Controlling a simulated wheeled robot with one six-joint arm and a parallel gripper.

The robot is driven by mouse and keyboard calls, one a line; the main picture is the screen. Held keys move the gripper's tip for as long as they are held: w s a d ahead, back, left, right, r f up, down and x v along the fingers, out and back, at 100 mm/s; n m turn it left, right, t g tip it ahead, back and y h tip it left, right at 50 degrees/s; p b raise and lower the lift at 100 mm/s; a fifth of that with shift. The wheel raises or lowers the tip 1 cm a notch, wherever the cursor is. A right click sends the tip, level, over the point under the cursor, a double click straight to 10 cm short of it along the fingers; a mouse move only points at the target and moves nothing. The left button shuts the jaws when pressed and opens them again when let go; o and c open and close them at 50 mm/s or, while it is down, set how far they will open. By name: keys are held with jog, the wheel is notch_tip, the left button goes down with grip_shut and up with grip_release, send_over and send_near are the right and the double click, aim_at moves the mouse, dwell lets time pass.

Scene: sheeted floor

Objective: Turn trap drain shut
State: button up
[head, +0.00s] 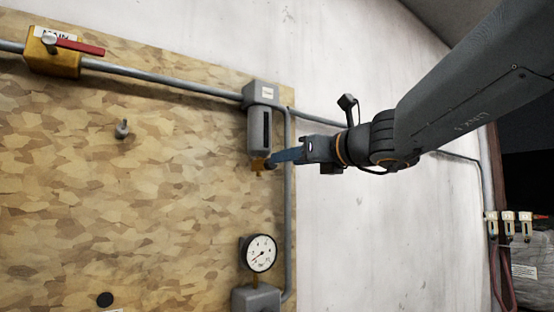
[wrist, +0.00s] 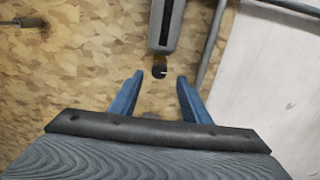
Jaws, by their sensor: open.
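The grey trap (head: 260,128) hangs from the pipe on the wooden board, with a dark slot down its front. A small brass drain (head: 257,169) sits at its lower end. In the wrist view the trap (wrist: 167,25) comes down from the top, with a small dark round end piece (wrist: 159,71) below it. My gripper (head: 270,161) reaches in from the right, close beside the drain. Its blue fingers are apart in the wrist view (wrist: 160,76), with the dark piece showing between their tips. I cannot tell whether either finger touches the drain, and the fingers partly cover it in the head view.
A pressure gauge (head: 261,253) is below the trap. A vertical pipe (head: 288,205) runs just right of the trap, behind my gripper. A yellow valve (head: 52,52) with a red handle (head: 80,46) is at upper left. Small valves (head: 509,224) stand at far right.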

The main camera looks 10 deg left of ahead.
jog(key=p+x, duration=0.1)
jog(key=x, duration=0.4)
jog(key=shift+w+a+p, duration=0.3)
jog(key=shift+p, duration=0.1)
jog(key=c, duration=1)
